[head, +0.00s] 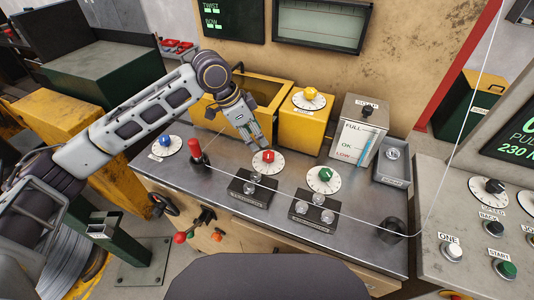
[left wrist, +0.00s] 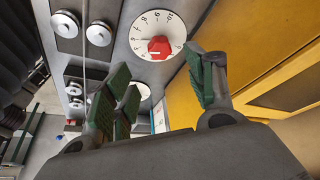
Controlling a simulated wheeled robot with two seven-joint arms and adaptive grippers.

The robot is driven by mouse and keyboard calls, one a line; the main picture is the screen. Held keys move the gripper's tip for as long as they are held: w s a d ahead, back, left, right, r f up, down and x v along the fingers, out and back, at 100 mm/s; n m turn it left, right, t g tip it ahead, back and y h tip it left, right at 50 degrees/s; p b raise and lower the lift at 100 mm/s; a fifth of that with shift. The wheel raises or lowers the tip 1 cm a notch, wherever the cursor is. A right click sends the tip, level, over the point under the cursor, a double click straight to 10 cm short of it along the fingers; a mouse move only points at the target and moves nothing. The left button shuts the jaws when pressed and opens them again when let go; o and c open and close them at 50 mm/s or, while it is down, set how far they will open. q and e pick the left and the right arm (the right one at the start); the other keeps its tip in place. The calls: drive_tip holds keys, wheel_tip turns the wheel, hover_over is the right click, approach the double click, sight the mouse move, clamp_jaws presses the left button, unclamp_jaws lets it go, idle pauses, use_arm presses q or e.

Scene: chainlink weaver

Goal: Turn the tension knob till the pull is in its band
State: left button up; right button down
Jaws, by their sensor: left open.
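A red knob (head: 267,156) on a round white dial sits on the metal bench top. It also shows in the left wrist view (left wrist: 158,47), with its numbered dial around it. My left gripper (head: 256,143) is open and empty just above and behind the red knob; in the left wrist view its fingers (left wrist: 165,88) are apart, and the knob shows beyond them. Other dials have a blue knob (head: 165,141), a green knob (head: 325,174) and a yellow knob (head: 310,93). I cannot read which is the tension knob. A screen (head: 510,133) at the right, partly cut off, shows a pull of 230 N.
A wire runs through two roller blocks (head: 251,190) (head: 314,211) and past a black post (head: 392,229). A red-handled lever (head: 196,154) stands left of them. A yellow bin (head: 265,90) and a level box (head: 358,132) stand behind. A button panel (head: 470,217) is at right.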

sight(268, 155)
use_arm(q)
drive_tip(key=shift+x, duration=5.2)
drive_tip(key=shift+c, duration=0.4)
drive_tip(key=c, duration=0.9)
